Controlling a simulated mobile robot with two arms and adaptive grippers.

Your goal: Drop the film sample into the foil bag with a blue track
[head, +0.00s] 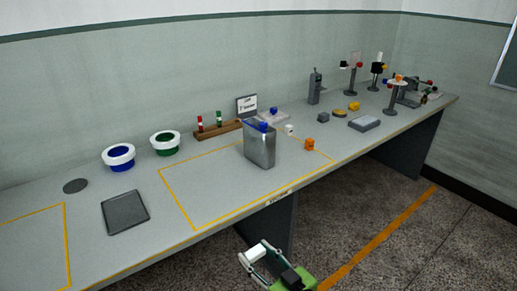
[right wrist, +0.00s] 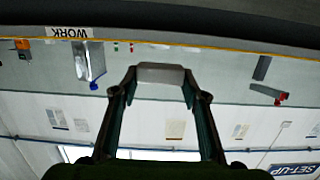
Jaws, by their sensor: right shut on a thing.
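The foil bag (head: 260,150) is a silvery upright pouch with a blue track (head: 259,126) along its top. It stands on the bench inside a yellow outlined area. It also shows upside down at the upper left of the right wrist view (right wrist: 96,62). My right gripper (head: 250,256) is at the bottom of the head view, in front of the bench and well apart from the bag. In the right wrist view it is shut on a small pale grey piece (right wrist: 160,73), seemingly the film sample. My left gripper is not in view.
The bench (head: 232,196) has bare room in front of the bag. A dark tray (head: 125,212) and white-rimmed blue (head: 118,158) and green (head: 165,143) spools stand left. A wooden rack (head: 218,130) is behind; an orange block (head: 310,145) and white cup (head: 290,130) are right.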

